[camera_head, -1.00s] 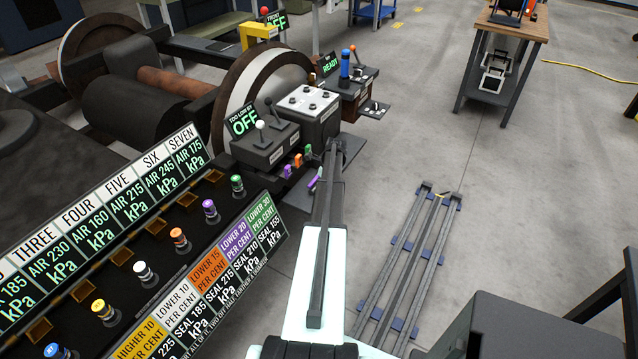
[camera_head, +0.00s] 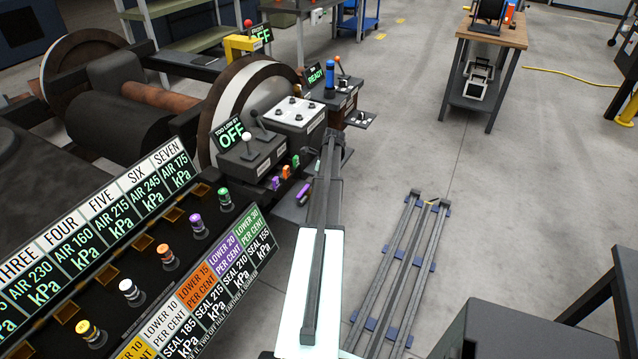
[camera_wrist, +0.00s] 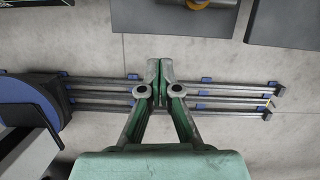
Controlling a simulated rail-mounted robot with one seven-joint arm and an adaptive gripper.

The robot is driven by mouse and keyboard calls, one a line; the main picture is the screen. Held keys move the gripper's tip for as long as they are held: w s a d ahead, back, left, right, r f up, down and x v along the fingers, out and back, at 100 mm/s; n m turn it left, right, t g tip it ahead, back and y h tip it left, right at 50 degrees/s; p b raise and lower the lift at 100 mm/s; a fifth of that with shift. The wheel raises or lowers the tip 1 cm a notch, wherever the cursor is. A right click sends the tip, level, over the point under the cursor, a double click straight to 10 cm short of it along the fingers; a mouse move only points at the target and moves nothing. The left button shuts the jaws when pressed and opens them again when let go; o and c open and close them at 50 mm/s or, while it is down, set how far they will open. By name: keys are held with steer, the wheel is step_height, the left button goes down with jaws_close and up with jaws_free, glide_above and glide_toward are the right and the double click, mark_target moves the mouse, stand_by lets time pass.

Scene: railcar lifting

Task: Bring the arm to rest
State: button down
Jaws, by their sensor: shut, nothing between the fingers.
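My gripper (camera_wrist: 160,65) shows in the wrist view with its two fingertips together and nothing between them. It points down over the floor rails (camera_wrist: 225,98), apart from any held thing; I cannot tell its height above them. The same rails (camera_head: 402,270) lie on the floor in the head view, right of the long pale and dark part at the lower middle. The gripper itself cannot be made out in the head view.
A sloped panel (camera_head: 62,323) with coloured pegs and kPa labels fills the lower left. Control boxes (camera_head: 250,160) with levers stand behind it, by a large wheelset (camera_head: 215,118). A wooden-topped table (camera_head: 478,36) stands at the back right.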

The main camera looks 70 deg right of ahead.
steer(key=w+a+f+n+g+y, duration=0.15)
steer(key=a+f+n, duration=0.55)
steer(key=a, duration=0.8)
steer(key=w+a+f+n+g, duration=0.15)
steer(key=a+f+n, duration=0.35)
steer(key=a+n, duration=0.75)
steer(key=w+a+f+n+g+y, duration=0.1)
steer(key=w+a+f+n, duration=0.35)
steer(key=a, duration=1.35)
steer(key=s+a+f+n+g, duration=0.1)
steer(key=s+a+n, duration=0.3)
steer(key=a, duration=0.6)
steer(key=s+a+f+n+g+h+p, duration=0.1)
steer(key=s+a+n, duration=0.3)
steer(key=s+a, duration=0.5)
steer(key=s+a+f+n+g+h, duration=0.1)
steer(key=s+a+f+n+g, duration=0.1)
steer(key=s+a, duration=0.5)
steer(key=a+n+g, duration=0.1)
steer(key=a+n, duration=0.1)
steer(key=a, duration=0.3)
steer(key=shift+s+a+f+g, duration=0.15)
steer(key=shift+f+g, duration=0.15)
steer(key=shift+f, duration=0.1)
steer(key=shift+h, duration=0.25)
